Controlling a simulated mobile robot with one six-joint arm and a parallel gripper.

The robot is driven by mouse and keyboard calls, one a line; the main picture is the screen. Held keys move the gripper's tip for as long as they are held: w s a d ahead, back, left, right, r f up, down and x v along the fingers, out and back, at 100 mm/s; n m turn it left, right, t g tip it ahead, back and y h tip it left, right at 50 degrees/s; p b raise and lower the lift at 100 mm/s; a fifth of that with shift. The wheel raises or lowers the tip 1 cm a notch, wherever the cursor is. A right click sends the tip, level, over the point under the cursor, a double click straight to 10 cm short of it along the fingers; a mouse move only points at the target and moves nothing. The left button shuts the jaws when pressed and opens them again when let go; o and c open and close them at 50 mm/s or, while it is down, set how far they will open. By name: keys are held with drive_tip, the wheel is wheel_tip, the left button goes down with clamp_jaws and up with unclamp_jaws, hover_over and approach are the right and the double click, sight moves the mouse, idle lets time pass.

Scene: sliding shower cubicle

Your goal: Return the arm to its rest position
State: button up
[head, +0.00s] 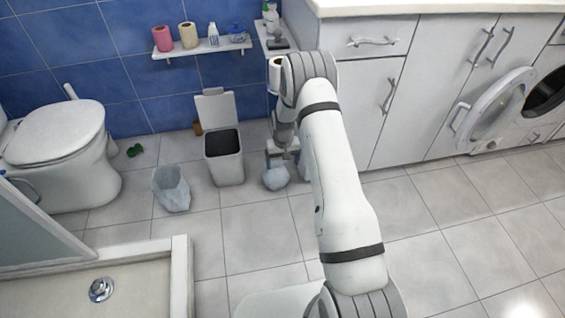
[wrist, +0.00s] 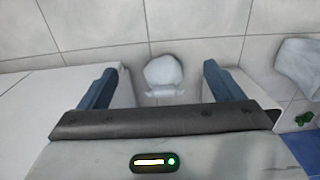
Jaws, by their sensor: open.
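My arm (head: 337,185) reaches forward from the bottom of the head view and bends down at its far end. My gripper (wrist: 160,84) points down towards the tiled floor, with its two blue fingers wide apart and nothing held between them. In the head view the gripper is small and partly hidden by the arm, near the cabinet's left side. A white rounded object (wrist: 163,72) shows beyond the gap between the fingers. In the head view it (head: 276,178) sits low, just below the gripper; I cannot tell whether they touch.
An open-lidded bin (head: 224,170) and a small waste basket (head: 171,188) stand left of the gripper. The toilet (head: 60,150) and shower tray (head: 140,250) are farther left. White cabinets (head: 440,90) and an open washer door (head: 495,108) are right. Floor at right is clear.

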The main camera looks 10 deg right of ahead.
drive_tip(key=shift+s+r+p, duration=0.25)
drive_tip(key=shift+r+p, duration=0.05)
drive_tip(key=shift+r, duration=0.45)
drive_tip(key=shift+s+r+p, duration=0.2)
drive_tip(key=shift+r+p, duration=0.1)
drive_tip(key=shift+r, duration=0.45)
